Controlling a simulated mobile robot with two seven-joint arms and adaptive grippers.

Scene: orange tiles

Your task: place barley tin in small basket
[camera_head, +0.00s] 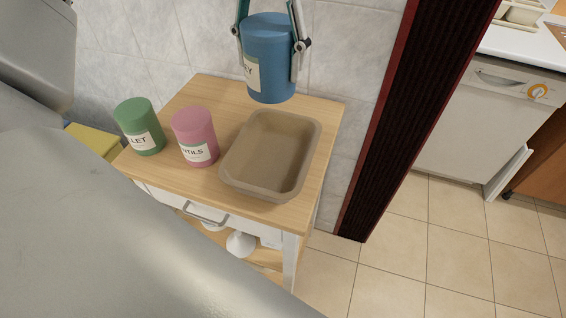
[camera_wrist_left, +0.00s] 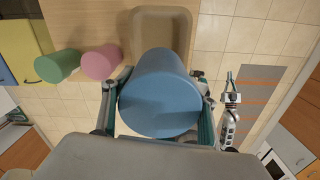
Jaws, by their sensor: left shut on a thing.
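The barley tin (camera_head: 268,58) is a blue cylinder with a pale label, only its last letters readable. My left gripper (camera_head: 269,50) is shut on it, with one finger on each side. The tin is held nearly upright in the air, above the back part of the small basket. The small basket (camera_head: 238,181) is a tan, rounded rectangular tray, empty where visible, on the wooden cart top. In the left wrist view the tin (camera_wrist_left: 160,95) hides part of the basket (camera_wrist_left: 160,12). My right gripper (camera_wrist_left: 231,88) shows at the right there, well apart from the tin.
A pink tin (camera_head: 194,136) stands just left of the basket, and a green tin (camera_head: 139,126) stands farther left. The cart top (camera_head: 200,95) is clear behind them. A tiled wall is close behind, and a dark red-edged door frame (camera_head: 385,110) is to the right.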

